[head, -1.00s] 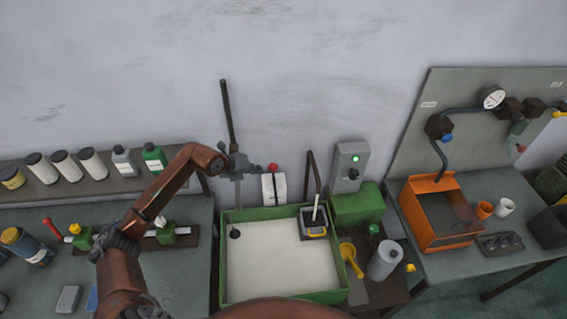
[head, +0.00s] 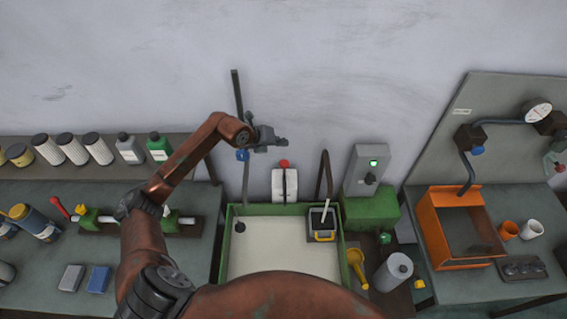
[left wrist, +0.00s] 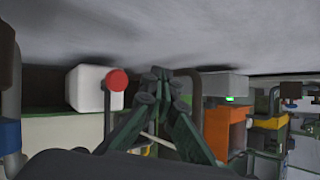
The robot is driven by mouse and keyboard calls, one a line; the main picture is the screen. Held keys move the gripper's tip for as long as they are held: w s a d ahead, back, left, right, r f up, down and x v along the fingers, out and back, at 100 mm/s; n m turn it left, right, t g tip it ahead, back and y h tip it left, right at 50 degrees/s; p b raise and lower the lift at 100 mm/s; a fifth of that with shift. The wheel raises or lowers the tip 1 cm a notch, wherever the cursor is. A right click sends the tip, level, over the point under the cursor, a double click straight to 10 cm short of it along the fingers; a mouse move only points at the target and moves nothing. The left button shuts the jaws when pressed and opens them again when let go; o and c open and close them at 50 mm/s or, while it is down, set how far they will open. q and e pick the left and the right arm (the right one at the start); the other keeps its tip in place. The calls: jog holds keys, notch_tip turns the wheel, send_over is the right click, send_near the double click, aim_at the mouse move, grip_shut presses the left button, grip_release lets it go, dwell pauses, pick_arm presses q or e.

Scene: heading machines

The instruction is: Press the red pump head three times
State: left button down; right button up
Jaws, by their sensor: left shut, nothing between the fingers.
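The red pump head (head: 284,163) tops a white bottle (head: 284,186) at the wall behind the green-rimmed tray. In the left wrist view the red pump head (left wrist: 117,79) shows left of my fingers, on a thin stem beside the white bottle (left wrist: 90,90). My left gripper (head: 284,141) is shut and empty. In the head view it appears just above the pump head, with a small gap between them. In the left wrist view my left gripper (left wrist: 156,75) has its fingertips together, apart from the pump head. My right gripper is not in view.
The green-rimmed tray (head: 228,240) with a pale surface lies in front of the bottle. A grey switch box (head: 366,170) with a green light and an orange bin (head: 432,225) stand farther right.

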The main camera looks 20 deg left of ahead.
aim_at(283, 163)
pick_arm(q)
jog(key=f+b, duration=0.1)
jog(key=f, duration=0.1)
jog(key=f+b, duration=0.1)
jog(key=f, duration=0.2)
jog(key=shift+w, duration=0.2)
jog(key=f+b, duration=0.3)
jog(key=f, duration=0.1)
jog(key=shift+w, duration=0.25)
jog(key=shift+s, duration=0.1)
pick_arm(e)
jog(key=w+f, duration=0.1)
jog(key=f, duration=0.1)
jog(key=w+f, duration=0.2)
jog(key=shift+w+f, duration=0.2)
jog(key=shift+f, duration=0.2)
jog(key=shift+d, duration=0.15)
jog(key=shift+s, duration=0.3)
